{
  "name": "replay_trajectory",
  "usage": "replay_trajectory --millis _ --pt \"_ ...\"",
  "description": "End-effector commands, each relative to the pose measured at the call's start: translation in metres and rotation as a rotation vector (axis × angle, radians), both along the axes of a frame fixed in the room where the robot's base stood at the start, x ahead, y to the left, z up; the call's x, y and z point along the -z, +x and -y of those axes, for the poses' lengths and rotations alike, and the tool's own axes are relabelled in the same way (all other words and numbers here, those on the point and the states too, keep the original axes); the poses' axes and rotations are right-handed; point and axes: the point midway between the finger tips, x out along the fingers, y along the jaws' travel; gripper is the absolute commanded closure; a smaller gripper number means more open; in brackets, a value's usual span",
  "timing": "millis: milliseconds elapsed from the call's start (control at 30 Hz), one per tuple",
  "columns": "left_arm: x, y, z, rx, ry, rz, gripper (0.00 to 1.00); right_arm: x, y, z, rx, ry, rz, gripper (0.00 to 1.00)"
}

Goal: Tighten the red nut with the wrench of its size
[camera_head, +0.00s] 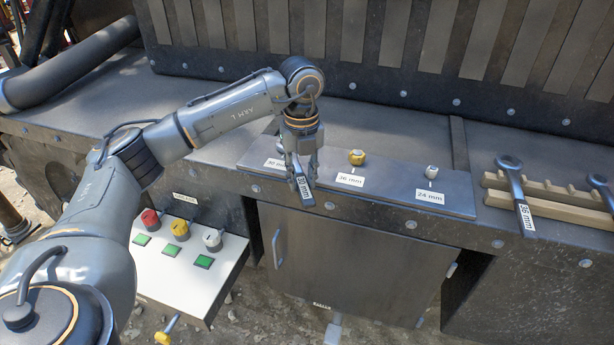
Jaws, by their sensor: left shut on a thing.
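My left gripper (299,166) is shut on a dark wrench (304,192) whose label appears to read 30 mm. It holds the wrench over the left part of the dark mounting plate (395,192), by a label (275,163) that seems to read 30 mm. No red nut shows there; the gripper hides that spot. Whether the wrench touches a nut cannot be told. A yellow nut (356,157) stands behind the 36 mm label, and a whitish nut (431,172) behind the 24 mm label. My right gripper is not in view.
A wooden rack (558,204) at the right holds a 36 mm wrench (517,185) and another wrench (604,189). A white panel (185,265) at lower left has red, yellow and white knobs and green buttons. A ribbed metal wall (400,60) rises behind.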

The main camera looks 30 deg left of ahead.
Motion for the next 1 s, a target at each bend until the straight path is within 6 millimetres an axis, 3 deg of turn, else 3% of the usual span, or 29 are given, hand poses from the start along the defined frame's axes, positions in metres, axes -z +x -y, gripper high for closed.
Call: replay_trajectory --millis 1000 --pt "-0.001 -0.013 -0.013 0.114 -0.001 0.001 1.00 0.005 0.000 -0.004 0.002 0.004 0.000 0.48"
